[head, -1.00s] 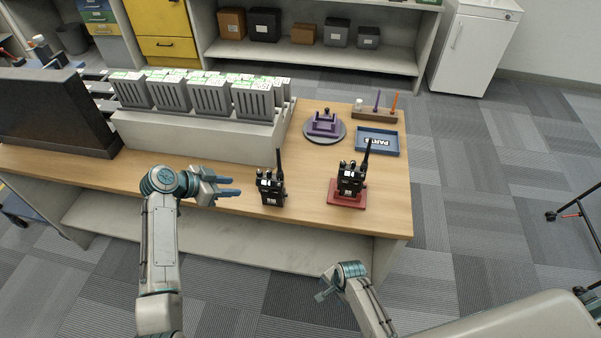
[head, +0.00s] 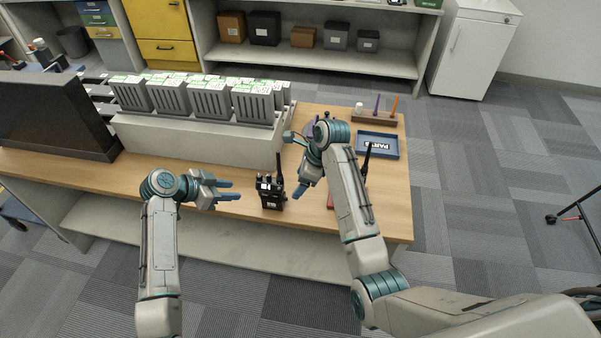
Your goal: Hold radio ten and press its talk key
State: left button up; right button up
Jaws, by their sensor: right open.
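A black handheld radio (head: 270,194) stands upright on the table near the front edge, its antenna up. It has small white labels that I cannot read, so I cannot tell whether it is radio ten. A second radio (head: 366,163) on a red stand (head: 330,201) is mostly hidden behind my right arm; its antenna shows. My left gripper (head: 228,191) is open and empty, just left of the first radio, fingers pointing at it and apart from it. My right gripper (head: 295,164) is open, above the table to the right of the first radio. No talk key can be made out.
A grey-white rack (head: 190,137) with several labelled grey units stands behind the radio. A blue parts tray (head: 378,144) and a brown holder (head: 376,117) with pens are at the back right. A purple object is mostly hidden by my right gripper. Bare table lies in front.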

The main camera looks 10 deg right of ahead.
aim_at(272, 193)
jog(key=x, duration=0.6)
jog(key=w+x, duration=0.1)
jog(key=x, duration=0.2)
jog(key=shift+w+a+f, duration=0.1)
jog(key=shift+a, duration=0.2)
jog(key=shift+c, duration=0.2)
jog(key=c, duration=1.3)
pick_arm(q)
grip_shut()
dwell(1.3)
